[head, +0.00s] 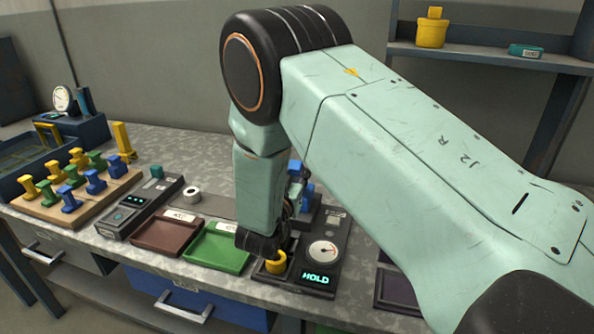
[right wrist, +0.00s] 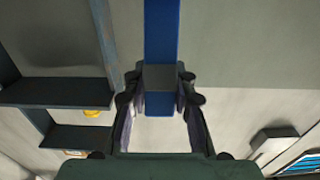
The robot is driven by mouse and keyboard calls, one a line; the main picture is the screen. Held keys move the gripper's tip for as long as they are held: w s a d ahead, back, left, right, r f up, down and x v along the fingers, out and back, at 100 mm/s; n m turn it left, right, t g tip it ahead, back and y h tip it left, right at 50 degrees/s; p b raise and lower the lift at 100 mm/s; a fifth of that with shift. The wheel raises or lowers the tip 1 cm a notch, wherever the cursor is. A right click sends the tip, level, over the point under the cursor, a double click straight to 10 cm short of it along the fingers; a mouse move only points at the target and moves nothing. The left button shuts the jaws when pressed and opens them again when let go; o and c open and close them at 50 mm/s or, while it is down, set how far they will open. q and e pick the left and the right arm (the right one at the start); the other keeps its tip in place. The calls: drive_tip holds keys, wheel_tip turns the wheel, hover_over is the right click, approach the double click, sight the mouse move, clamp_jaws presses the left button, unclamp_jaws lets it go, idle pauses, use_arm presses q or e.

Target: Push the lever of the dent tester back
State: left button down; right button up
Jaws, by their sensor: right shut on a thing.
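The dent tester (head: 332,226) stands at the front of the bench with a round dial and a lit display reading HOLD. A yellow shell (head: 275,262) sits at its front left. A blue upright part (head: 308,196) of the tester shows behind my right arm. In the right wrist view, my right gripper (right wrist: 160,100) is shut with its two fingers on either side of a dark grey block, which I take for the lever (right wrist: 160,77). A blue bar (right wrist: 161,30) runs up behind it. My arm hides most of the contact in the head view. My left gripper is not in view.
A green tray (head: 217,250) and a brown tray (head: 165,238) lie left of the tester. Further left are a control box (head: 140,206) and a wooden board (head: 104,197) with coloured shells. A dark tray (head: 398,293) lies to the right. A shelf (head: 480,58) hangs behind.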

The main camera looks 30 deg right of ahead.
clamp_jaws()
drive_tip(key=shift+w+d+r+p, duration=0.15)
drive_tip(key=shift+d+r+p, duration=0.05)
drive_tip(key=shift+p, duration=0.5)
drive_tip(key=w+d+g+y+p, duration=0.4)
drive_tip(key=y+p, duration=0.3)
drive_tip(key=p, duration=0.8)
drive_tip(key=shift+d+f+g, duration=0.4)
drive_tip(key=shift+d+g, duration=0.05)
drive_tip(key=shift+g, duration=0.45)
drive_tip(key=o, duration=0.8)
unclamp_jaws()
drive_tip(key=shift+w, duration=0.15)
drive_tip(key=shift+o, duration=0.2)
